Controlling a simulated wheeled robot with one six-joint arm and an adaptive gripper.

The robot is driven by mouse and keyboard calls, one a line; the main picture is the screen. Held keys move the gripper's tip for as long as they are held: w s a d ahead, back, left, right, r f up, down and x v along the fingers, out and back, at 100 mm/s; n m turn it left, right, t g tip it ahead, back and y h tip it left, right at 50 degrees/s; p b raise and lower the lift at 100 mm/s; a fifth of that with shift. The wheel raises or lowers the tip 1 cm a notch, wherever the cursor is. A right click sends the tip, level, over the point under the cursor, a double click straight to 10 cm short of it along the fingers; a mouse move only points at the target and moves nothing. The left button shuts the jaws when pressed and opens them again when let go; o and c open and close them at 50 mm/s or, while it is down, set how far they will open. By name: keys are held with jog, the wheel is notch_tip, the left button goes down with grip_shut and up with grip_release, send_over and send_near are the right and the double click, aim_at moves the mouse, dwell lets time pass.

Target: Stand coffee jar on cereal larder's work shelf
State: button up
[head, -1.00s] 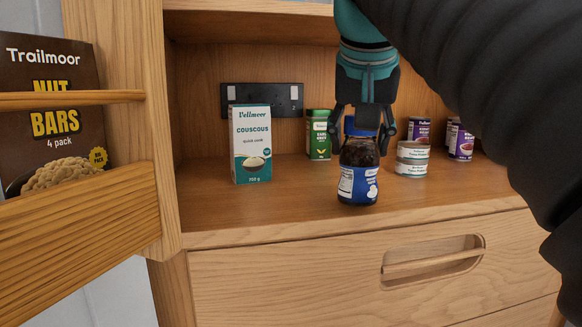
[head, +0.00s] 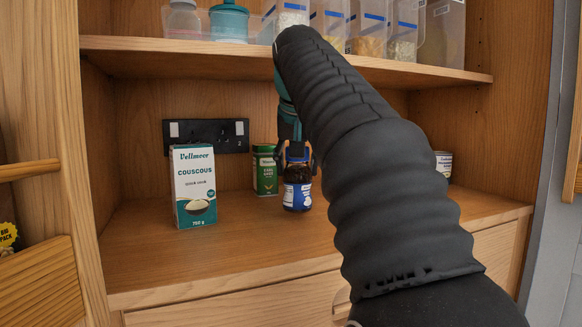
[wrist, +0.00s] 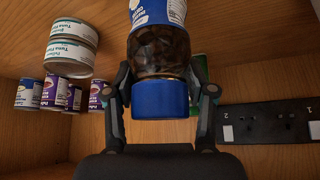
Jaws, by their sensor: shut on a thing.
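The coffee jar (head: 297,194) is a dark glass jar with a blue and white label and a blue lid. It is upright over the larder's work shelf (head: 240,245), right of the green tin (head: 265,172). I cannot tell whether its base touches the shelf. My gripper (head: 296,160) comes from above and is shut on the jar at its lid. In the wrist view my gripper's fingers (wrist: 161,94) flank the blue lid (wrist: 160,98); the jar's base is cut off at the top edge.
A couscous box (head: 194,186) stands at the left, before a black socket plate (head: 206,136). An upper shelf (head: 180,46) carries clear containers. Stacked tuna tins (wrist: 72,45) and several purple-labelled cans (wrist: 55,93) stand nearby. The shelf front is clear.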

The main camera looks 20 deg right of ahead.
aim_at(297, 169)
jog(key=shift+w+d, duration=0.25)
jog(key=shift+w, duration=0.3)
jog(key=shift+w+d+f, duration=0.25)
jog(key=shift+w+f, duration=0.05)
jog(key=shift+w, duration=0.25)
jog(key=shift+w+d+f, duration=0.2)
jog(key=shift+w+f, duration=0.1)
jog(key=shift+w, duration=0.2)
jog(key=shift+f, duration=0.2)
jog(key=shift+f, duration=0.1)
jog(key=o, duration=1.3)
jog(key=shift+p+v, duration=1.1)
jog(key=shift+v, duration=2.8)
